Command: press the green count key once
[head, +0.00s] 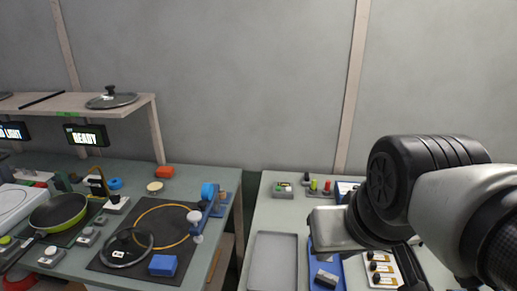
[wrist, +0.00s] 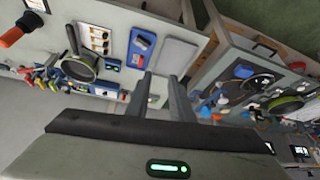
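Several small green-topped controls show, and I cannot tell which is the count key. A small grey box with a green top (head: 283,188) stands at the back of the right table. A green upright piece (head: 314,185) stands just right of it, beside a red one. A grey box with a green button (head: 88,235) sits on the left table by the pan.
The right table holds a grey tray (head: 275,234), a blue tray (head: 316,250) and a white panel (head: 383,269) with black knobs. The left table holds a green pan (head: 58,212), a glass lid (head: 127,248) and a blue block (head: 162,265). A READY display (head: 86,137) hangs under a shelf.

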